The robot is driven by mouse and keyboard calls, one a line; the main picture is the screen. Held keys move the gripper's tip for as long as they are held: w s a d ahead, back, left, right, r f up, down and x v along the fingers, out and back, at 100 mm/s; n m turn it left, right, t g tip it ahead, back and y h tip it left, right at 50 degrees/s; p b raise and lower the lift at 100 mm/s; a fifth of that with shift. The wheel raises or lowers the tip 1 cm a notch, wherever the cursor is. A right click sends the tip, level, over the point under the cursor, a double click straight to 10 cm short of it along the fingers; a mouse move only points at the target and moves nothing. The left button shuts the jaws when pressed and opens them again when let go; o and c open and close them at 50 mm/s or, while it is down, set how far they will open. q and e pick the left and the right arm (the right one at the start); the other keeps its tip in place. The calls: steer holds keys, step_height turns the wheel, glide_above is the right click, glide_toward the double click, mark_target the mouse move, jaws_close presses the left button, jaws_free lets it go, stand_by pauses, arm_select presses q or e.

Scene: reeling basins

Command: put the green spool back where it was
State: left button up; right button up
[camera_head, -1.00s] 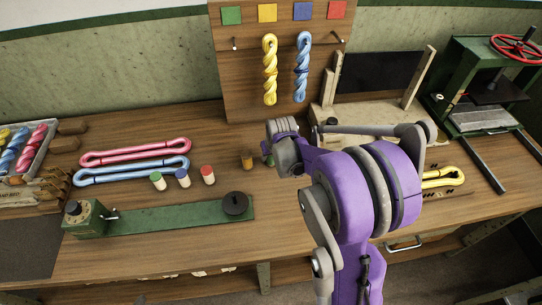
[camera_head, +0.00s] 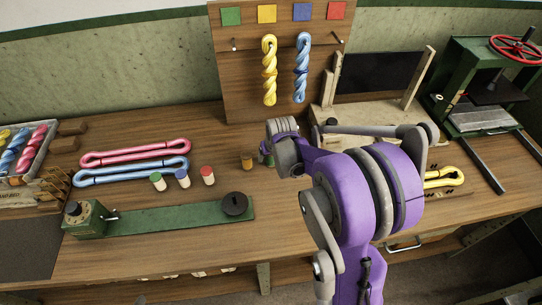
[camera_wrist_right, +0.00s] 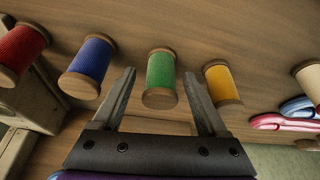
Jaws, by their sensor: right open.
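The green spool (camera_wrist_right: 161,79) stands on the wooden bench between the blue spool (camera_wrist_right: 87,66) and the yellow spool (camera_wrist_right: 222,84). In the wrist view it is between the two fingertips of my right gripper (camera_wrist_right: 159,74), which is open, with a gap on each side. I cannot tell whether the fingers are down at its height. In the head view only a sliver of the green spool (camera_head: 267,159) shows beside my arm, right of the yellow spool (camera_head: 247,160). My arm hides the fingers there. My left gripper is out of view.
A red spool (camera_wrist_right: 22,50) stands beyond the blue one. Cream pegs with green (camera_head: 158,182), blue (camera_head: 183,179) and red (camera_head: 208,176) tops stand near pink (camera_head: 120,155) and blue skeins. A pegboard (camera_head: 226,80) with twisted skeins rises behind.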

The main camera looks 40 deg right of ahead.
steer(key=p+v, duration=0.1)
steer(key=v, duration=1)
steer(key=s+a+f+n+t+y, duration=0.1)
steer(key=s+a+n, duration=0.3)
steer(key=s+a, duration=1)
steer(key=a+f, duration=0.1)
steer(key=a, duration=0.3)
steer(key=shift+a+y, duration=0.15)
steer(key=shift+y, duration=0.15)
steer(key=shift+s, duration=0.1)
steer(key=shift+c, duration=0.2)
